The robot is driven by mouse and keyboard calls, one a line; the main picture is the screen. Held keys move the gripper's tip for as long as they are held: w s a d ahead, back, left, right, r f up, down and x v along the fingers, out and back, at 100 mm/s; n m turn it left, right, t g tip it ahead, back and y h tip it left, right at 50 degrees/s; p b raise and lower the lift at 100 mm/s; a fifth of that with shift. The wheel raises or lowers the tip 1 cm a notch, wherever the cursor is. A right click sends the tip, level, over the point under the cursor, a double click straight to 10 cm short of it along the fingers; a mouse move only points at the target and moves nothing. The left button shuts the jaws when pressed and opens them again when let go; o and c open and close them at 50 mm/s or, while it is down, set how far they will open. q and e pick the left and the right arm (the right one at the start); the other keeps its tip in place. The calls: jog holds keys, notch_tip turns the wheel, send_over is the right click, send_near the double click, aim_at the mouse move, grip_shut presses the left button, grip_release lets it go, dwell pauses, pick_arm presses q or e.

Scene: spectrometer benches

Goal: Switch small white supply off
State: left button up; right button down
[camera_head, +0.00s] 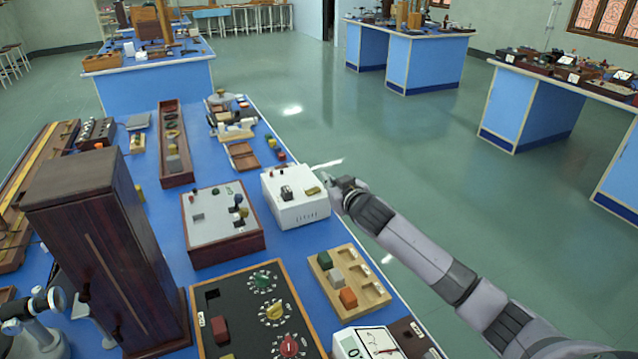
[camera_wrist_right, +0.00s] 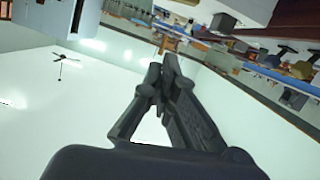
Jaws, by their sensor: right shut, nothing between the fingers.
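The small white supply (camera_head: 297,208) is a white box on the blue bench, near its right edge in the head view. Its top carries a dark switch-like part (camera_head: 287,192) and a small yellowish part (camera_head: 313,190). My right gripper (camera_head: 328,180) is at the supply's right side, close to its upper right corner; I cannot tell whether it touches. In the right wrist view the fingers (camera_wrist_right: 164,72) are together and empty. A pale box at the top right of that view (camera_wrist_right: 243,8) may be the supply. My left gripper is not in view.
A grey-topped wooden box (camera_head: 215,215) stands left of the supply, and a wooden block tray (camera_head: 372,291) in front of it. A black panel with dials (camera_head: 240,330) and a tall dark cabinet (camera_head: 95,240) stand nearer. Open floor (camera_head: 420,165) lies to the right.

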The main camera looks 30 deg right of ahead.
send_over(313, 191)
jog(key=s, duration=0.2)
jog(key=shift+w+d+f+p, duration=0.1)
jog(key=shift+d+f+p, duration=0.1)
jog(key=shift+f, duration=0.3)
jog(key=shift+w+d+f+p, duration=0.1)
jog(key=shift+f+p, duration=0.05)
jog(key=shift+f, duration=0.3)
notch_tip(313, 191, down, 3)
jog(key=shift+d+r, duration=0.15)
jog(key=shift+r, duration=0.05)
jog(key=shift+d+f, duration=0.15)
jog(key=shift+f, duration=0.65)
